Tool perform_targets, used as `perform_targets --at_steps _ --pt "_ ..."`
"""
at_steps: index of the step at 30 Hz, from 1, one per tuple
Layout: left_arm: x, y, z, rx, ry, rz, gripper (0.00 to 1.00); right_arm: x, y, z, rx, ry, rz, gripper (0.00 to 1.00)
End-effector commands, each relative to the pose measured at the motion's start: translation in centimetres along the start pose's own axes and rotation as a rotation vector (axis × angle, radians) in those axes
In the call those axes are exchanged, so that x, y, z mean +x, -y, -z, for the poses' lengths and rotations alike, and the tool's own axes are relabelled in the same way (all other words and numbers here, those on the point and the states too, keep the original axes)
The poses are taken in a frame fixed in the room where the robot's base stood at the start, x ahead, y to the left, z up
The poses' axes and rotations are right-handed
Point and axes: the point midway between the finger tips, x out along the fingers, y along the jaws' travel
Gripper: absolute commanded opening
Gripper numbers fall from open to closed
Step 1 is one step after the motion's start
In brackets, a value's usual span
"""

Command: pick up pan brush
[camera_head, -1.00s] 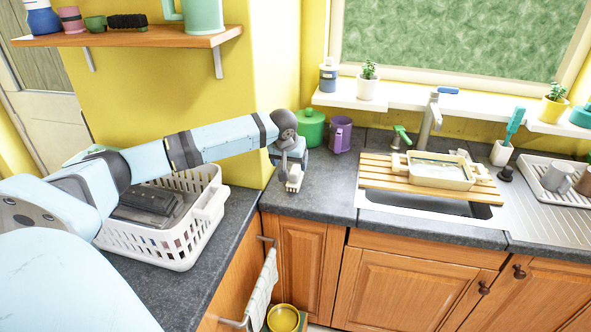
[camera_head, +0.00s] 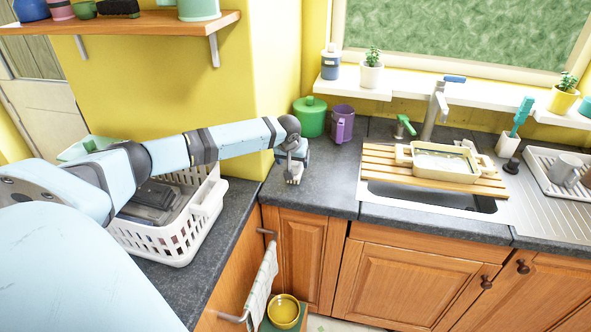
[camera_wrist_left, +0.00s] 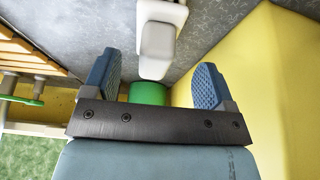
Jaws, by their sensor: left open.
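A small whitish object (camera_head: 293,174), which I take for the pan brush, lies on the grey counter near the back corner. In the left wrist view this pale object (camera_wrist_left: 158,48) has a rounded block end and lies ahead of the gap between the fingers. My left gripper (camera_head: 292,160) is low over the counter beside it, partly hidden by its own wrist. The left wrist view shows the gripper (camera_wrist_left: 157,80) open, with blue ridged fingers apart and neither visibly touching the object. My right gripper is not in view.
A green canister (camera_head: 310,118) and a purple mug (camera_head: 342,124) stand just behind. A white basket (camera_head: 190,225) is left, under my arm. The yellow wall (camera_head: 225,100) is close. The sink (camera_head: 430,199) with a wooden rack (camera_head: 380,168) is right.

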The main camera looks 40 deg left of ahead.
Motion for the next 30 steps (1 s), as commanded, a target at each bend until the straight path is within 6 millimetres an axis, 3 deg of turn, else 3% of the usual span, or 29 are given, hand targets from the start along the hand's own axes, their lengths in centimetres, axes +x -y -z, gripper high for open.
perform_targets --at_steps 9,17,24,30 --pt "4.1 -0.5 -0.1 -0.001 0.001 0.001 0.79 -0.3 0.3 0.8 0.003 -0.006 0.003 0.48" --pt "4.4 -0.5 -0.1 0.0 0.0 0.0 0.79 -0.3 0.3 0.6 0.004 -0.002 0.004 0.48" --pt "4.4 -0.5 -0.1 0.0 0.001 0.001 0.24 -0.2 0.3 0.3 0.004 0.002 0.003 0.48" --pt "4.3 -0.5 -0.1 0.0 0.0 0.001 0.2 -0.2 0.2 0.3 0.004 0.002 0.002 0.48"
